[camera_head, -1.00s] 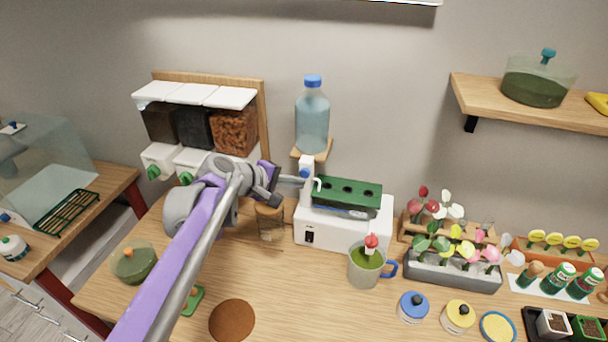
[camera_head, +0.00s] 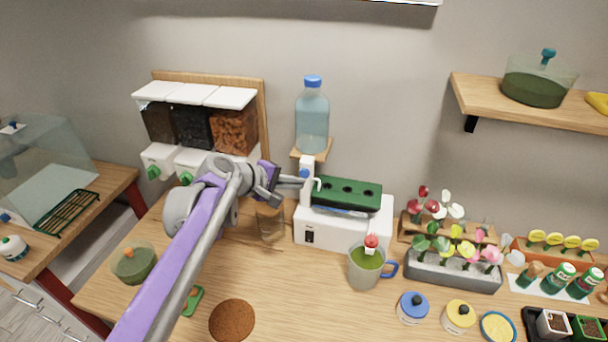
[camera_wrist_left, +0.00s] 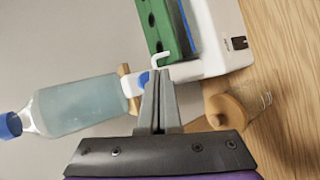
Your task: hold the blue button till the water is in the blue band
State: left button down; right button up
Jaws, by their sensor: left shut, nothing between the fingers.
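A clear bottle of bluish water (camera_head: 312,122) with a blue cap stands on a small wooden wall shelf. Under it is a white dispenser (camera_head: 307,164) with a small blue button (camera_head: 304,173) and a hooked white spout. The spout hangs at the left end of a white planter unit (camera_head: 343,232) with a green holed lid (camera_head: 346,194). My left gripper (camera_head: 302,183) is shut and empty, its tips at the dispenser by the button.
A cork-lidded jar (camera_head: 270,221) stands below my gripper. A green cup (camera_head: 366,266) with a blue handle stands in front of the planter. Food dispensers (camera_head: 200,120) are behind my arm at left. Flower pots (camera_head: 453,269) and small jars fill the right.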

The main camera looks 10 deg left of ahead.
pick_arm(q)
jog(key=shift+w, duration=0.1)
dwell(0.6)
jog(key=shift+w, duration=0.4)
jog(key=shift+w, duration=0.45)
dwell(6.5)
